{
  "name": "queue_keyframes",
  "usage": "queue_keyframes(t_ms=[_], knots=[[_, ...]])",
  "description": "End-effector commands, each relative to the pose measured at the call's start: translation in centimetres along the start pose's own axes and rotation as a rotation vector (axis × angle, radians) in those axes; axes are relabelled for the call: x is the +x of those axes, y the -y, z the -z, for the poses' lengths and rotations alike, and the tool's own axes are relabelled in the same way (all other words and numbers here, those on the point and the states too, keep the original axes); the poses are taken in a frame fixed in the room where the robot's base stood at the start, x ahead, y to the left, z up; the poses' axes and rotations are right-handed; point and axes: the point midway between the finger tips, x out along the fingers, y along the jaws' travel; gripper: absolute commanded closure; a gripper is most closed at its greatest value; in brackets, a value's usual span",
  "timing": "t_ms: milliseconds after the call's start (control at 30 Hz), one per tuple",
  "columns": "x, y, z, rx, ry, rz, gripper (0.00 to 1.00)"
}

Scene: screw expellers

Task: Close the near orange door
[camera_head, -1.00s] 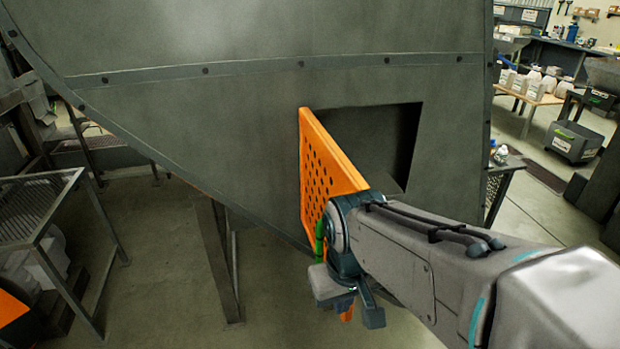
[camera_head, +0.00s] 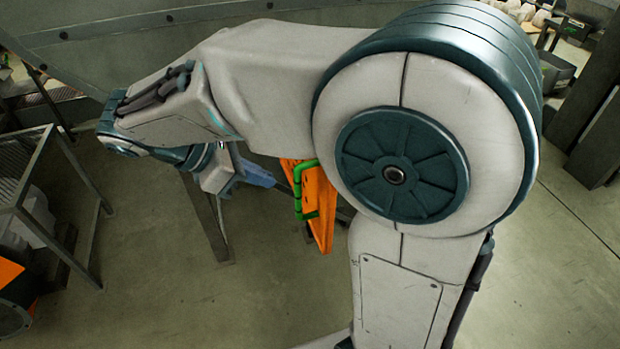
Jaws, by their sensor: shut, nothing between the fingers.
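The orange door (camera_head: 321,212) shows only in part, below and behind my arm. A green handle (camera_head: 299,190) is fixed on its left side. The door stands away from the grey machine wall, and my arm hides the rest of it and the opening. My gripper (camera_head: 266,179) is shut and empty. It is just left of the door and handle, with its fingers pointing right toward them. A small gap shows between the fingertips and the handle, though whether they are at the same depth I cannot tell.
The grey machine (camera_head: 150,27) fills the back, with a support leg (camera_head: 208,225) below it. A metal mesh table (camera_head: 22,172) stands at the left, near an orange and black object (camera_head: 12,298). The floor at the lower middle is clear.

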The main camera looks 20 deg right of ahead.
Motion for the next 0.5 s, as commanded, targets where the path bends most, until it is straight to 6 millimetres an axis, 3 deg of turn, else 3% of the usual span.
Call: queue_keyframes(t_ms=[300,500], knots=[[6.9,0.1,-0.1,0.002,0.001,0.006,1.00],[9.2,0.1,-1.9,0.006,-0.002,0.003,1.00]])
